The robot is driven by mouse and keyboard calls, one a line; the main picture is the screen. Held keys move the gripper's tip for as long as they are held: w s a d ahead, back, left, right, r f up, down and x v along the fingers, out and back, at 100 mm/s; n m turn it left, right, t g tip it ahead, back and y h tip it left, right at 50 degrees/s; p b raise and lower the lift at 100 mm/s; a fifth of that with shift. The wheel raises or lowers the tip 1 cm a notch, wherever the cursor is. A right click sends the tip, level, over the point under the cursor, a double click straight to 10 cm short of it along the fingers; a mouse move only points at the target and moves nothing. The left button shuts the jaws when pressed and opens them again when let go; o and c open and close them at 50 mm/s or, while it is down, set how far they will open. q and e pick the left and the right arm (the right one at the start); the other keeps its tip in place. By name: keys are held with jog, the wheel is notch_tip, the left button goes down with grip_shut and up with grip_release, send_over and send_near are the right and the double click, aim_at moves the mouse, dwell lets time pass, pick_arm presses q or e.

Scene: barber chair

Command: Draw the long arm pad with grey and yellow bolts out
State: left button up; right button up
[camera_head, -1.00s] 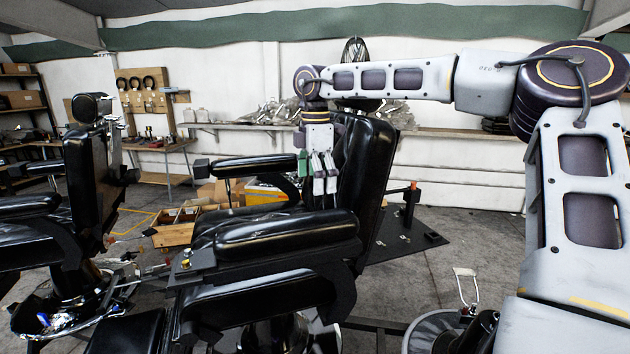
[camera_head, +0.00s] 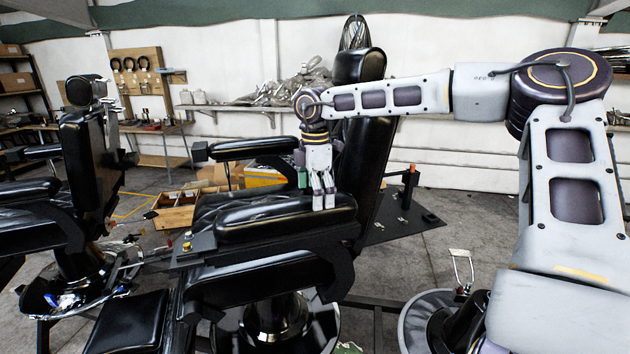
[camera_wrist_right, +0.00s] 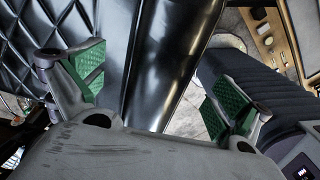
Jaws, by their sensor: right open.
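The long black arm pad (camera_head: 285,217) lies on the near armrest of the middle barber chair. Small yellow and grey bolts (camera_head: 187,243) show at its front left end. My right gripper (camera_head: 324,198) hangs fingers down over the rear part of this pad; I cannot tell whether it touches. In the right wrist view my right gripper (camera_wrist_right: 160,88) is open, with green-lined fingers spread apart. A glossy black surface (camera_wrist_right: 170,50) shows beyond the fingers, and I cannot tell which part of the chair it is. My left gripper is out of view.
The chair's tall black backrest (camera_head: 368,185) stands just behind my right gripper. The far armrest (camera_head: 252,147) lies beyond it. Another black chair (camera_head: 88,165) stands at the left. A wooden box (camera_head: 178,214) lies on the floor behind. Open floor shows at the right.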

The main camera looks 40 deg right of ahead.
jog(key=shift+f+p, duration=0.45)
jog(key=shift+f, duration=2.35)
jog(key=c, duration=1.7)
jog(key=o, duration=1.1)
jog(key=c, duration=0.8)
jog(key=shift+w+r, duration=0.1)
jog(key=shift+r, duration=0.15)
jog(key=shift+r, duration=0.9)
